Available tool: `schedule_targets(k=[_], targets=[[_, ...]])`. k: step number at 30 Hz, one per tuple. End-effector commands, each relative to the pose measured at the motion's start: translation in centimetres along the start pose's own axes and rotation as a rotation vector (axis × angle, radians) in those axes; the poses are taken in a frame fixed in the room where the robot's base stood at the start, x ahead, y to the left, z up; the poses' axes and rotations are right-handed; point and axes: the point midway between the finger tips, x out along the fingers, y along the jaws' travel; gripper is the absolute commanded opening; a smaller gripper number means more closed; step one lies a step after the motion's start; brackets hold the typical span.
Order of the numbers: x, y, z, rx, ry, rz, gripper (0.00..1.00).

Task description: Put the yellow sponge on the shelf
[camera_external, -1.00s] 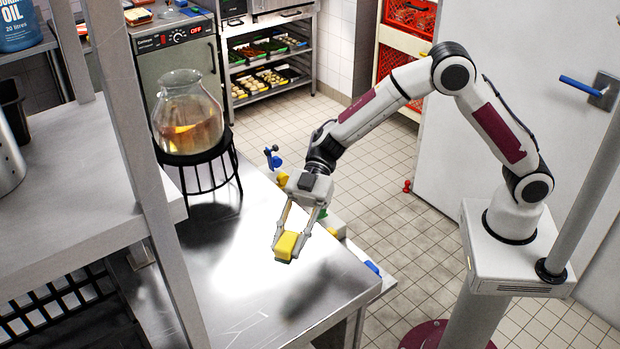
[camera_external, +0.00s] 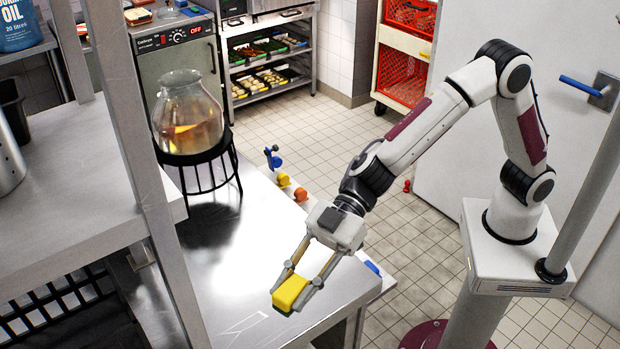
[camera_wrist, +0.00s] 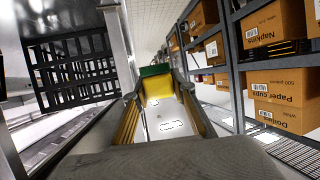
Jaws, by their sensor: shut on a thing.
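The yellow sponge (camera_external: 291,292) has a green underside. My gripper (camera_external: 293,286) is shut on it and holds it above the steel table (camera_external: 230,270), near the table's front right part. In the wrist view the sponge (camera_wrist: 155,89) sits between the fingertips, its green side (camera_wrist: 154,70) at the top. The steel shelf (camera_external: 85,170) stands at the left in the external view, with upright posts; the sponge is to its right and apart from it.
A glass jar of amber liquid (camera_external: 188,115) stands on a black wire stand (camera_external: 210,175) at the table's far end. A shelf post (camera_external: 150,180) rises between the shelf and the table. Cardboard boxes (camera_wrist: 285,75) fill racks at the right in the wrist view.

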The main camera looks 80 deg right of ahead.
Motion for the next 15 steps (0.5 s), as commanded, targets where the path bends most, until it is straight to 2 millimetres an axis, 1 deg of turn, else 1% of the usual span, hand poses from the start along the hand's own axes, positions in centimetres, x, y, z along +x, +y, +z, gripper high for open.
schedule_targets(k=[5,15], targets=[[0.28,-0.08,-0.51,0.028,0.001,0.065,0.08],[0.33,0.43,-0.72,0.068,0.001,0.162,0.08]])
